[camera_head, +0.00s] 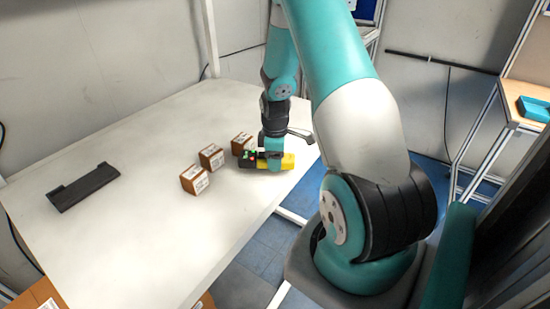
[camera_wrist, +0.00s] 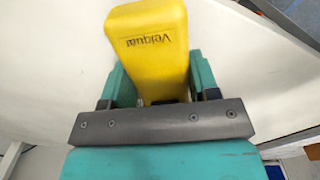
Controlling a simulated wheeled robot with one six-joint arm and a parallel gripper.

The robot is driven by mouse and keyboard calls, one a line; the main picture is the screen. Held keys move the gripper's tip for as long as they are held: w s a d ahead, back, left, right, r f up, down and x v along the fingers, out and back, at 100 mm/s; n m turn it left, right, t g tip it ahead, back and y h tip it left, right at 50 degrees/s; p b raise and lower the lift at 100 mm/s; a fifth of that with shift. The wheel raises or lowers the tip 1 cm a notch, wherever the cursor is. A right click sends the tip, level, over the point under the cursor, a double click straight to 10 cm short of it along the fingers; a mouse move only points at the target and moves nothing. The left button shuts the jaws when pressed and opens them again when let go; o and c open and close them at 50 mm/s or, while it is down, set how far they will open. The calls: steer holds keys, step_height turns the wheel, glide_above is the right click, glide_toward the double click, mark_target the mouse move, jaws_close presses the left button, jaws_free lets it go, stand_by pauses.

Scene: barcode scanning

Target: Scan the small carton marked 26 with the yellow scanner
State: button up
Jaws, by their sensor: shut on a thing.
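The yellow scanner (camera_head: 288,162) is held in my gripper (camera_head: 271,158) over the right part of the white table. In the wrist view the scanner (camera_wrist: 150,45) sits between the two teal fingers of my gripper (camera_wrist: 160,85), with its yellow end facing the camera. Three small brown cartons with white labels stand in a slanting row: a near carton (camera_head: 194,180), a middle carton (camera_head: 211,157) and a far carton (camera_head: 241,143). The far carton is close to the scanner's dark end. The numbers on the labels are too small to read, so I cannot tell which is 26.
A black holder (camera_head: 83,187) lies on the left of the white table (camera_head: 120,240). The table's front and left parts are otherwise clear. Larger cardboard boxes (camera_head: 38,297) stand below its front edge. A shelf with a blue tray (camera_head: 534,109) is at the far right.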

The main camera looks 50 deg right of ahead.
step_height(320, 180, up, 12)
steer(key=p, duration=0.9)
